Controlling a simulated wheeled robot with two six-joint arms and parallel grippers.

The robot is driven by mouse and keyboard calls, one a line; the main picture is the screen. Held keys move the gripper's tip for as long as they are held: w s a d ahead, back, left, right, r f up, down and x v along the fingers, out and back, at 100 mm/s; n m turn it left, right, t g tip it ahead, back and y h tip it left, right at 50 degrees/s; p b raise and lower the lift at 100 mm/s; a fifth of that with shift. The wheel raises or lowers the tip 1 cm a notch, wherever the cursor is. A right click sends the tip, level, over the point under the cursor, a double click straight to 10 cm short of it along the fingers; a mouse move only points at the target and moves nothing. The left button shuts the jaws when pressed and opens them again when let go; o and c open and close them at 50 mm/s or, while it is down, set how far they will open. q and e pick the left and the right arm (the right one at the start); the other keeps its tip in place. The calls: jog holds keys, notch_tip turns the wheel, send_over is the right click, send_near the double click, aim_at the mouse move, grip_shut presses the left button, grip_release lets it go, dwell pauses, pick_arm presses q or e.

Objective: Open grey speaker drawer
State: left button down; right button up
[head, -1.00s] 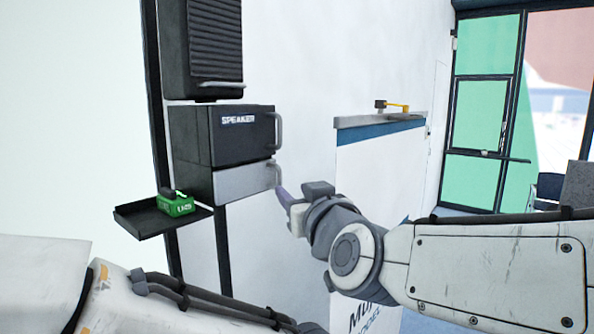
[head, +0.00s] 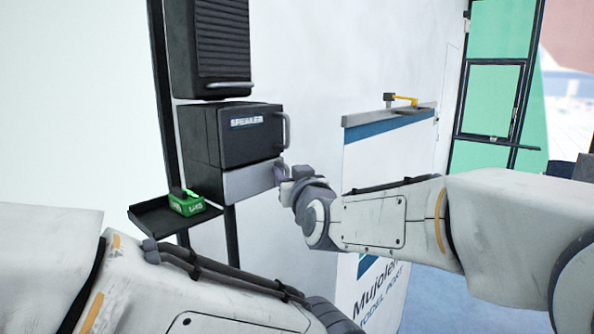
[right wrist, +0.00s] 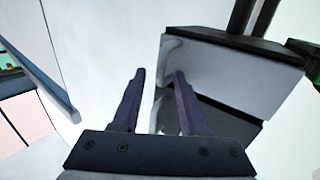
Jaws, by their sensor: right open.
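The grey drawer (head: 247,183) is the light lower unit under the black cabinet marked SPEAKER (head: 245,136). It looks shut. Its pale handle (head: 279,174) is at the right end of its front. My right gripper (head: 282,175) is open at this handle, partly hidden by its own wrist. In the right wrist view, which looks upside down, the drawer (right wrist: 225,75) is at upper right and its handle (right wrist: 170,47) lies just past the open fingertips (right wrist: 160,75). Contact is unclear. My left gripper is out of view.
A black tray (head: 150,219) with a green box (head: 186,204) is left of the drawer. A ribbed black unit (head: 212,45) hangs above the cabinet. A white panel with a grey ledge (head: 385,116) stands to the right, bearing a yellow-handled item (head: 402,99).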

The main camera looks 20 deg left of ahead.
grip_shut()
jog(key=shift+d+r, duration=0.15)
jog(key=shift+r, duration=0.05)
dwell(1.1)
